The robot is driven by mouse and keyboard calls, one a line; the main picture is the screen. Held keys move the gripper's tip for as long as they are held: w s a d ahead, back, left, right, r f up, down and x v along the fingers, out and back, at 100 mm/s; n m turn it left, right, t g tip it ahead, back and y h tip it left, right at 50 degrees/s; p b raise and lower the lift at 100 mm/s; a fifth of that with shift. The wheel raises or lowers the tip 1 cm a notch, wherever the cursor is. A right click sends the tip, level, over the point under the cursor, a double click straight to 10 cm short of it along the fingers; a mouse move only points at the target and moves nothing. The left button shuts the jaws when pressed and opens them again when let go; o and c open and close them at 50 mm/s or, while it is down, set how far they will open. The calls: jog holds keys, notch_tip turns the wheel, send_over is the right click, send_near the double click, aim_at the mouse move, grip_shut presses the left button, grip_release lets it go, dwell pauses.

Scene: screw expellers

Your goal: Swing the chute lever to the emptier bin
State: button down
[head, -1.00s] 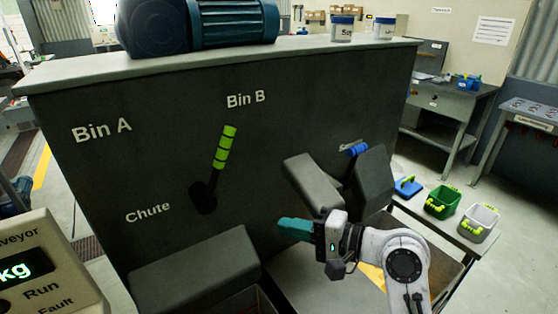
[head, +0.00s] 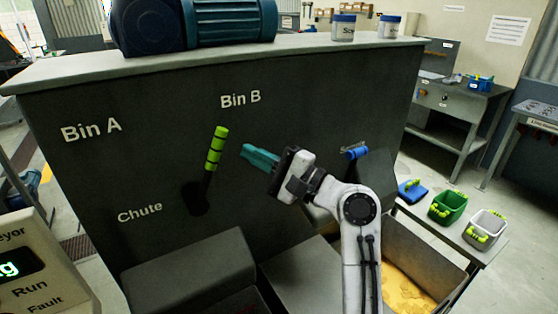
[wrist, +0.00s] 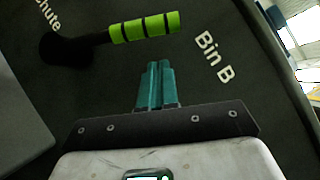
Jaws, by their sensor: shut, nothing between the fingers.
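The chute lever has a green grip with black bands (head: 215,150) and a dark shaft in a dark round pivot (head: 197,199) beside the word "Chute". It leans a little right of upright, toward the "Bin B" label (head: 240,101); the "Bin A" label (head: 91,130) is further left. My gripper (head: 244,152), with teal fingers, is shut and empty just right of the grip, apart from it. In the wrist view the closed fingertips (wrist: 158,66) point toward the green grip (wrist: 145,28), with a small gap.
A blue handle (head: 354,153) is on the same panel at right. An open bin (head: 410,258) with yellow flakes is below at right. A display box with "Run" and "Fault" (head: 28,262) stands at lower left. The panel around the lever is clear.

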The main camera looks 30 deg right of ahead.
aim_at(210, 168)
jog(key=shift+w+a+r+p, duration=0.15)
jog(key=shift+a+r, duration=0.2)
jog(key=shift+a, duration=0.4)
jog(key=shift+w+a+r+p, duration=0.15)
jog(key=shift+a+r, duration=0.15)
jog(key=shift+a, duration=0.4)
jog(key=shift+s, duration=0.1)
